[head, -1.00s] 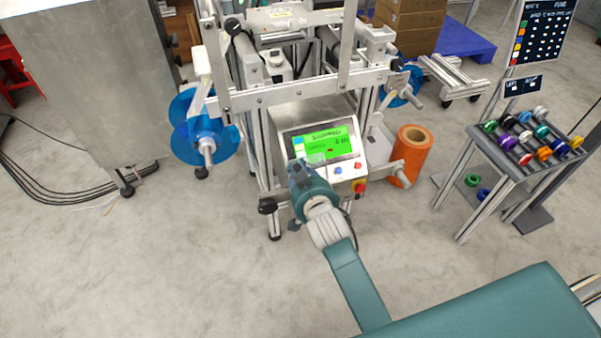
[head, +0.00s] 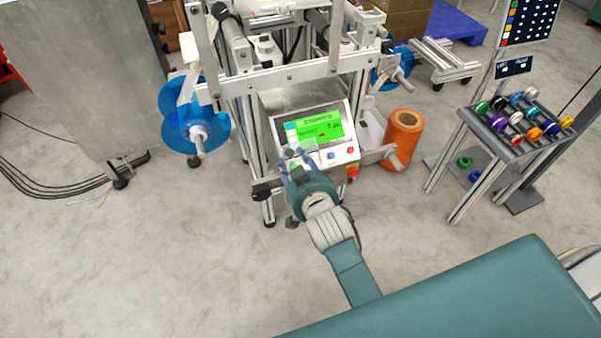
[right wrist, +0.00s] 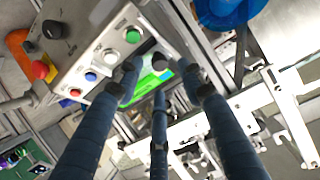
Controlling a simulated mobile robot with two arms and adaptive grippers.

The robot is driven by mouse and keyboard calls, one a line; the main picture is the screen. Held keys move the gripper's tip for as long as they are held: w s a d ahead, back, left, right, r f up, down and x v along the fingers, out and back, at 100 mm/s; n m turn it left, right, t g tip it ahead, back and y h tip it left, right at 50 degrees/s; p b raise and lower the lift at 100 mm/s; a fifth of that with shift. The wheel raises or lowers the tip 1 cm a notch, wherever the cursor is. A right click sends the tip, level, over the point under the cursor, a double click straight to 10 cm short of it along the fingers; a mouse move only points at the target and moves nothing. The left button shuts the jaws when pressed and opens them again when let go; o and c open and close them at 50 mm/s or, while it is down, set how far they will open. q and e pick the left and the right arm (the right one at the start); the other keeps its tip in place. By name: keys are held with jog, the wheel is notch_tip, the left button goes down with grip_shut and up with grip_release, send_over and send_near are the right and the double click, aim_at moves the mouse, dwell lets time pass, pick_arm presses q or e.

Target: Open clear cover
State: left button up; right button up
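The machine's control panel (head: 322,135) has a lit green screen and a row of buttons, and it also shows in the right wrist view (right wrist: 90,62). A pale see-through patch (head: 303,144) at the panel's lower left may be the clear cover; its outline and hinge are unclear. My right gripper (head: 297,160) is in front of that lower left part. In the right wrist view its dark blue fingers (right wrist: 160,75) are spread apart with nothing visibly held between them. Whether a fingertip touches the panel cannot be told. My left gripper is not in view.
The machine's metal frame (head: 290,77) stands above the panel. A red and yellow emergency stop (head: 351,173) is at its right. An orange roll (head: 402,140) and a rack of coloured reels (head: 515,125) stand to the right. Floor in front is clear.

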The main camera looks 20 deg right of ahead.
jog(key=v, duration=0.7)
jog(key=shift+s, duration=0.15)
jog(key=shift+r, duration=0.1)
